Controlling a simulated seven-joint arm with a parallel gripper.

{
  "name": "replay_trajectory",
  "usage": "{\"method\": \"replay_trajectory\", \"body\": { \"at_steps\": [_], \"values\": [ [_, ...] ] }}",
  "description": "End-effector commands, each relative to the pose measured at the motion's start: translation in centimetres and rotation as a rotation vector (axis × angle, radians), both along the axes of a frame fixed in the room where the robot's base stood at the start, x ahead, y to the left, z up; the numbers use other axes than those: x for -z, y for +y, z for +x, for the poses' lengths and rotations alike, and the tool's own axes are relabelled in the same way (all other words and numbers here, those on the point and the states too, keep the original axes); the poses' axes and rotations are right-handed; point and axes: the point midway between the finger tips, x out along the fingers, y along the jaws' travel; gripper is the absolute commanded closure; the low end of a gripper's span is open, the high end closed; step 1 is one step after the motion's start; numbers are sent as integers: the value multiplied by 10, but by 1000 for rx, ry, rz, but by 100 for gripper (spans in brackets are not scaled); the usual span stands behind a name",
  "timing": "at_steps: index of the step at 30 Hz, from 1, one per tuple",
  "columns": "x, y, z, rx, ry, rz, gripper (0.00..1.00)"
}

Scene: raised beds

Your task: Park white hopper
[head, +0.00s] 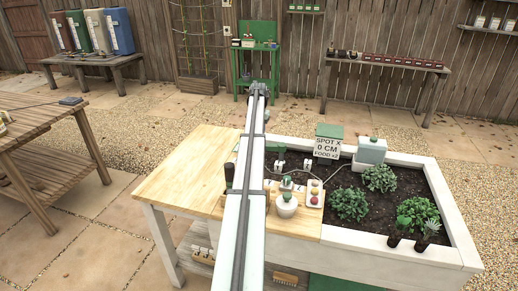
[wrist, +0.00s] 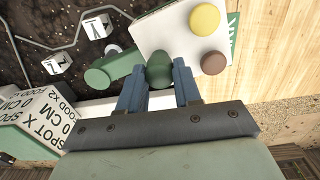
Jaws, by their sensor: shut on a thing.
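My gripper (wrist: 160,75) has its two blue-grey fingers shut on a rounded green knob (wrist: 159,70) at the edge of a white panel. Another green rounded piece (wrist: 97,77) lies just left of the fingers. A pale box with a green top (head: 371,152), seemingly the white hopper, stands on the raised bed's back rim, apart from my gripper. In the head view my gripper is small and hard to make out.
The raised bed (head: 460,240) holds soil and several leafy plants. A sign reading "SPOT X 0 CM FOOD x2" (head: 327,148) stands at its back edge. White marked blocks (wrist: 57,63) and a grey line lie on the soil. The wooden top (head: 185,170) is clear at left.

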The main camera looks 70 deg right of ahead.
Motion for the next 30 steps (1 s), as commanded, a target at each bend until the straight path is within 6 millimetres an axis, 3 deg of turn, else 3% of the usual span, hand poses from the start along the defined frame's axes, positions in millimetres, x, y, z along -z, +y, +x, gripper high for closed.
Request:
{"method": "replay_trajectory", "body": {
  "at_steps": [30],
  "values": [
    [0, -23, 4, 0, -1, 0, 77]
  ]
}}
